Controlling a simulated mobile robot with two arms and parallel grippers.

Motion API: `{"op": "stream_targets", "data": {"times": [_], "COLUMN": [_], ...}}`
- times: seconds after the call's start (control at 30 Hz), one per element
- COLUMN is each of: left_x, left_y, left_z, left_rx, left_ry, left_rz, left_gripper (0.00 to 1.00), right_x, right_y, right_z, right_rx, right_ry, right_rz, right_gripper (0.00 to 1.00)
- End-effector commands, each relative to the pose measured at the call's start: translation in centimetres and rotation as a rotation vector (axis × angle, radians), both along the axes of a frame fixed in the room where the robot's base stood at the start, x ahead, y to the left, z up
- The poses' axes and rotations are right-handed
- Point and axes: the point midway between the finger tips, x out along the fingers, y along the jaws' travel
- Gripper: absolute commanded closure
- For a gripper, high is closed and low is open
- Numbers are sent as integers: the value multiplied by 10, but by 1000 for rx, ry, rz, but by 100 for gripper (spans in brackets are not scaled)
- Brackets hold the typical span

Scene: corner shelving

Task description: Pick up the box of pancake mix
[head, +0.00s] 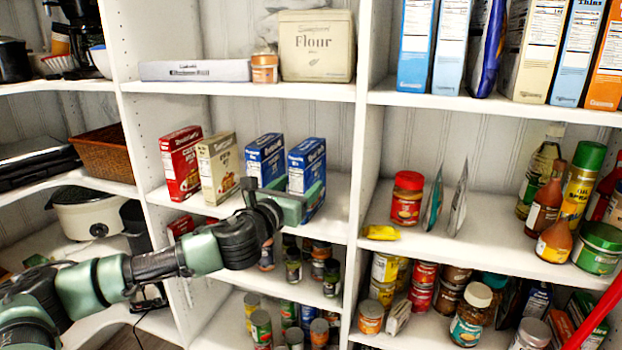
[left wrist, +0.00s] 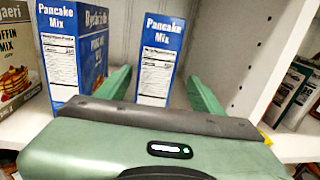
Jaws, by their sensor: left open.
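Two blue boxes of pancake mix stand upright on the middle shelf. In the head view one is the left blue box (head: 264,157) and the other the right blue box (head: 308,160). The left wrist view shows the left one (left wrist: 75,55) outside my fingers and the right one (left wrist: 158,60) ahead, between them. My left gripper (head: 293,190) is open in front of the right box and hides its lower part; it also shows in the left wrist view (left wrist: 157,80). I cannot tell whether the fingers touch the box. My right gripper is not in view.
A cream muffin mix box (head: 218,168) and a red box (head: 181,163) stand to the left. A shelf divider (head: 362,130) rises close on the right. Above is a shelf with a flour tin (head: 316,45); below are cans and jars.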

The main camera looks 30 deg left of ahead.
Motion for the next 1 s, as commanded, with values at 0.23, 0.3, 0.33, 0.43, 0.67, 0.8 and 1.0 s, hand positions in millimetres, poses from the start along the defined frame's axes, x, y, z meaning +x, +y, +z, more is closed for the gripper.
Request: {"op": "stream_targets", "data": {"times": [0.23,0.3,0.33,0.43,0.67,0.8,1.0], "left_x": [24,31,35,50,71,72,72], "left_y": [5,8,10,16,19,19,19], "left_z": [3,4,4,5,2,1,1], "left_rx": [-2,-4,-4,-3,-2,0,-1], "left_ry": [0,-1,-1,0,0,0,0], "left_rz": [0,1,2,1,-2,-2,-2], "left_gripper": [33,33,33,33,33,33,66], "right_x": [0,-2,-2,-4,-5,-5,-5], "right_y": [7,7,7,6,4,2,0], "right_z": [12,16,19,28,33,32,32], "right_rx": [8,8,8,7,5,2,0], "right_ry": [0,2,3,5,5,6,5], "right_rz": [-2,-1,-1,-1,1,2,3], "right_gripper": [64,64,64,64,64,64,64]}}
